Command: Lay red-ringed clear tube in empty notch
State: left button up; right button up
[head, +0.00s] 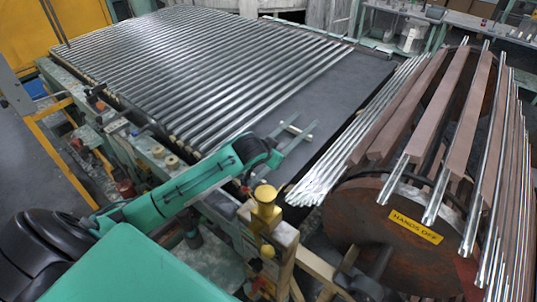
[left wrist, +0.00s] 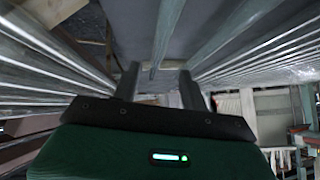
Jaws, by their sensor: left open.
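Clear tubes lie in a long parallel row on the flat bed (head: 345,85), with a bare dark strip at its right side. My left gripper (head: 303,125) is over that strip, near the right end of the row. Its two fingers are apart in the left wrist view (left wrist: 160,82). A small pale piece shows across the fingers in the head view; I cannot tell what it is. I cannot make out a red ring on any tube, nor which notch is empty. My right gripper is not in view.
A rusty drum (head: 365,222) with brown bars (head: 447,110) and several tubes stands at the right, bearing a yellow sign. A bundle of tubes (head: 350,150) lies between bed and drum.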

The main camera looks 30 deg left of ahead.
pick_arm(q)
jog(key=v, duration=0.5)
jog(key=shift+b, duration=0.35)
dwell(0.5)
